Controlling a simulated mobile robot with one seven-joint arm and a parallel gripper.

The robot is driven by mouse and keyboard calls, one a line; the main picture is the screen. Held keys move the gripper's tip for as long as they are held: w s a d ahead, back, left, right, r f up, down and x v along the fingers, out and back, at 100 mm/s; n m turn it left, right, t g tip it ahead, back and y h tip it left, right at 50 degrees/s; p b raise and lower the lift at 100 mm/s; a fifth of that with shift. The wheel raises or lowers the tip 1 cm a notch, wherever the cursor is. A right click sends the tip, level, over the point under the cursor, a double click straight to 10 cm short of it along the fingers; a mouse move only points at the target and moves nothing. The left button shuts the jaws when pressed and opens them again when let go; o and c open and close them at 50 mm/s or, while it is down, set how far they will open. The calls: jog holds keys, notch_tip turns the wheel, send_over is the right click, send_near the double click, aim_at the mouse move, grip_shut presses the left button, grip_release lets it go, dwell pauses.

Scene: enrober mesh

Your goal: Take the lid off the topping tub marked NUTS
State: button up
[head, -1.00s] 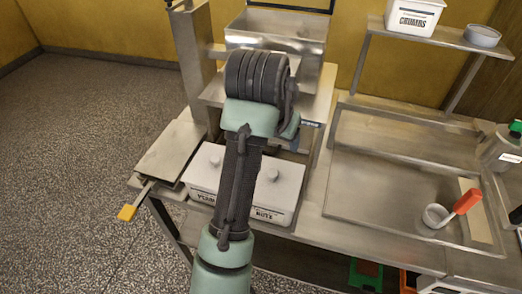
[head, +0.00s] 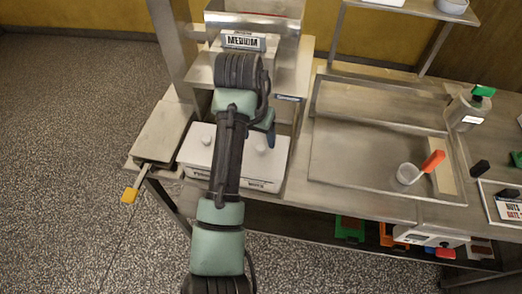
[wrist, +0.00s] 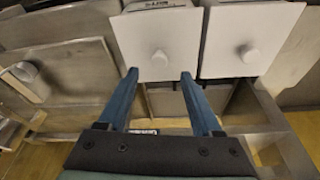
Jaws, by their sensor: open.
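Two white lidded tubs stand side by side on the bench, partly behind my arm in the head view. The right one, the NUTS tub (head: 262,182), has its label on its front and a lid (head: 270,152) with a round knob (head: 263,141). My gripper (wrist: 159,75) is open and empty. In the head view a blue finger (head: 270,134) shows near the knob; height above the lid is unclear.
The neighbouring tub's lid (wrist: 246,38) lies close beside. A machine with a MEDIUM sign (head: 243,41) stands behind. To the right, a metal tray (head: 345,178) holds a cup (head: 408,173) and an orange-handled tool (head: 433,161). A yellow-ended lever (head: 130,195) juts out at left.

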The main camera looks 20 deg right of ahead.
aim_at(261, 147)
jog(key=p+x, duration=0.1)
jog(key=x, duration=0.4)
grip_shut()
